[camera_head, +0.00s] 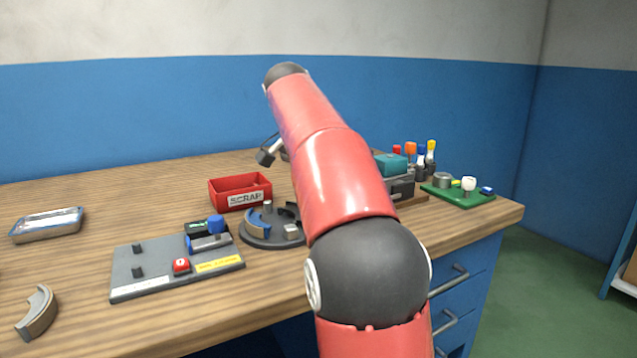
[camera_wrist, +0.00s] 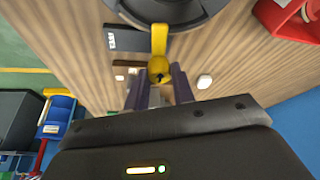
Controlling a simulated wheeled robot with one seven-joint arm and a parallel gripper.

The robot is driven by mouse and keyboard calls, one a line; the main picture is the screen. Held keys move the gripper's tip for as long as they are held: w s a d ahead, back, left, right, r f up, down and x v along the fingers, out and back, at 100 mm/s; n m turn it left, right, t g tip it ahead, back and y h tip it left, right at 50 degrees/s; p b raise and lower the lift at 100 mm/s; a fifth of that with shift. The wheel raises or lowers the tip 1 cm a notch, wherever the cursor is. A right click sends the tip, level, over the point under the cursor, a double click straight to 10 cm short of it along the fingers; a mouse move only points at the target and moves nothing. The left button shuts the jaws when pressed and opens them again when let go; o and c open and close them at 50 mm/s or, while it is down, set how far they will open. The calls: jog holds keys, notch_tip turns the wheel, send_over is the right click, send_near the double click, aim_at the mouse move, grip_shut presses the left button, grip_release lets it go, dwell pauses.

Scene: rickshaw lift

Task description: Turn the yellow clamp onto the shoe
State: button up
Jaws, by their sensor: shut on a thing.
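The yellow clamp (camera_wrist: 159,42) shows in the wrist view as a lever with a rounded end, pointing up the picture toward a dark round plate. My gripper (camera_wrist: 159,75) is shut on the clamp's rounded end. In the head view the gripper and the clamp cannot be made out behind my red arm. A curved shoe with a blue face (camera_head: 257,221) sits on the dark round fixture (camera_head: 268,242), partly hidden by my arm. Another curved shoe (camera_head: 38,311) lies loose at the table's front left. Whether the clamp touches a shoe cannot be told.
A red scrap bin (camera_head: 240,191) stands behind the fixture. A grey plate with pegs and a red button (camera_head: 181,265) lies left of it. A metal tin (camera_head: 47,224) is at the far left. A green board (camera_head: 460,194) and a teal-topped box (camera_head: 391,166) stand right.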

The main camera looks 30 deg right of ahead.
jog(key=shift+w+r+m, duration=0.1)
jog(key=shift+m, duration=0.5)
jog(key=o, duration=1)
jog(key=shift+g, duration=0.3)
jog(key=shift+v, duration=3.85)
